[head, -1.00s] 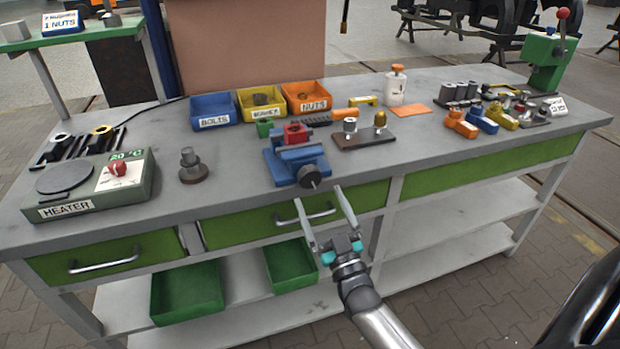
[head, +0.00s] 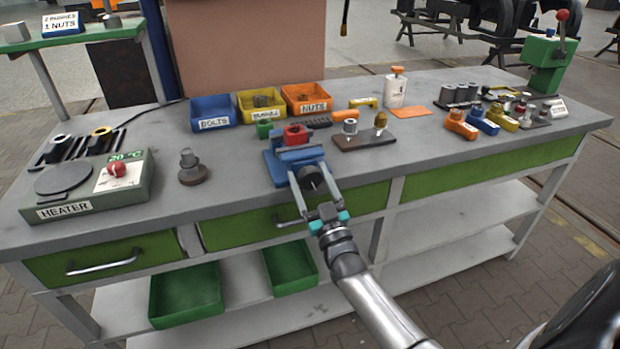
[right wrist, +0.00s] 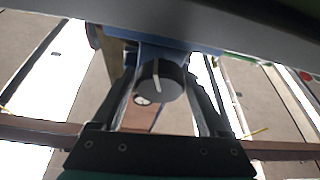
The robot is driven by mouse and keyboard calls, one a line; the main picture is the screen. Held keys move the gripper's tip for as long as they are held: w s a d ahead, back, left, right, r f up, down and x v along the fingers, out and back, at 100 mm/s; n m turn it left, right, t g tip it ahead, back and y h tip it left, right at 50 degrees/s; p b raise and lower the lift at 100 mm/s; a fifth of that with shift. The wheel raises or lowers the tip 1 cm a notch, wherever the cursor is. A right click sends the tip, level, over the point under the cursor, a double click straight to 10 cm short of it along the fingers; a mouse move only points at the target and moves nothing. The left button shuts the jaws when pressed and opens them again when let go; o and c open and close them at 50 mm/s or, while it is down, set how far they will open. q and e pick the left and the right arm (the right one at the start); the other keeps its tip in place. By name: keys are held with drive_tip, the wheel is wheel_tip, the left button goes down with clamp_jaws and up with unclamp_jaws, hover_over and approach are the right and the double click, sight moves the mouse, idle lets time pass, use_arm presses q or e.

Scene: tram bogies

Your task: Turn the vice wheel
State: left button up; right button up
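The blue vice (head: 293,161) stands at the front edge of the bench, with a red piece (head: 296,134) at its jaws. Its dark round wheel (head: 311,177) faces me over the edge. My right gripper (head: 308,172) is open, with one finger on each side of the wheel. In the right wrist view the wheel (right wrist: 160,84), with a pale line across its face, lies between the fingers of the right gripper (right wrist: 162,75). Narrow gaps seem to remain; contact cannot be made out clearly. My left gripper is not in view.
A heater (head: 90,187) and a dark stepped part (head: 192,168) stand left of the vice. Blue, yellow and orange bins (head: 305,98) are behind it. A dark board (head: 366,140) with two upright parts is close on its right. A drawer handle is below.

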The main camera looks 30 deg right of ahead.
drive_tip(key=c, duration=1)
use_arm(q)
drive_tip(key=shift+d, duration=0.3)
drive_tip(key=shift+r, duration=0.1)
use_arm(e)
drive_tip(key=shift+m, duration=0.5)
